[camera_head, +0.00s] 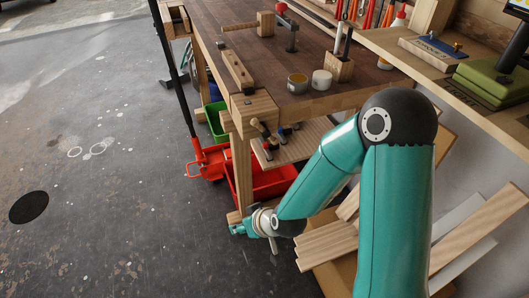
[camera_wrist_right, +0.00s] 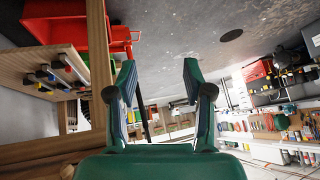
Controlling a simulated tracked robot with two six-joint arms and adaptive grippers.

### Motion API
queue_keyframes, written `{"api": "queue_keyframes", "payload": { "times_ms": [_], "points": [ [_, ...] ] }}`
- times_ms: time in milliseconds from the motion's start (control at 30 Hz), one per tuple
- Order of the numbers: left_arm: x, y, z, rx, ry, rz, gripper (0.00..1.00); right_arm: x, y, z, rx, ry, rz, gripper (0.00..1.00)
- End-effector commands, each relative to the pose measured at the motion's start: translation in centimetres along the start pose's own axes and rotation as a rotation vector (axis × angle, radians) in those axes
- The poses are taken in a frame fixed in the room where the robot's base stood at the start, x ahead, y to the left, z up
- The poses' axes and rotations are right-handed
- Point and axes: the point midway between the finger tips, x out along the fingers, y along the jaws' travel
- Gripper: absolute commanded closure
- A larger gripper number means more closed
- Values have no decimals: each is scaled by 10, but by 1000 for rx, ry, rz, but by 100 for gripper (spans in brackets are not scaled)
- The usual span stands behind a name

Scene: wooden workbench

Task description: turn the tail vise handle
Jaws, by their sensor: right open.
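The wooden workbench (camera_head: 215,15) runs away from me in the head view. The tail vise (camera_head: 254,108) appears as a wooden block at its near end corner. A short wooden piece with dark parts (camera_head: 259,128) sticks out just below that block; it looks like the handle, but I cannot be sure. My right gripper (camera_head: 240,229) hangs low near the foot of the bench leg, well below the vise and apart from it. In the right wrist view my right gripper (camera_wrist_right: 159,66) is open, with nothing between its fingers. The vise handle is not clear there. My left gripper is not in view.
A red bin (camera_head: 272,182) and a lower shelf (camera_head: 305,140) with several clamps are under the bench. A red jack (camera_head: 207,160) stands beside the leg. Wooden boards (camera_head: 325,245) lie to the right of my gripper. The floor (camera_head: 120,200) to the left is open.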

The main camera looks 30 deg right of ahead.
Motion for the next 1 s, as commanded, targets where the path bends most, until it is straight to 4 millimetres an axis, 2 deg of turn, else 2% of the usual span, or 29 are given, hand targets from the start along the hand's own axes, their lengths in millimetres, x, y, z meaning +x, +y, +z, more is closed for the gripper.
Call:
{"api": "queue_keyframes", "payload": {
  "times_ms": [33, 100, 167, 300, 500, 700, 833, 1000],
  "points": [
    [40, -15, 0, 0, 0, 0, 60, 12, 15, -8, -37, 99, 29, 49],
    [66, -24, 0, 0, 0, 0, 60, 4, 29, -30, -90, 220, 74, 49],
    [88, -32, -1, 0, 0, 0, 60, -7, 40, -46, -134, 321, 116, 49],
    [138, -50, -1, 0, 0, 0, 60, -44, 65, -71, -221, 544, 232, 49],
    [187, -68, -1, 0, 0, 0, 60, -102, 89, -80, -303, 779, 390, 49],
    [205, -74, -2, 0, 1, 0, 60, -136, 99, -78, -332, 881, 477, 49],
    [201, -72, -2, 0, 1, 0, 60, -142, 101, -82, -337, 892, 492, 49],
    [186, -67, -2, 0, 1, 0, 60, -138, 104, -94, -338, 887, 495, 49]
  ]
}}
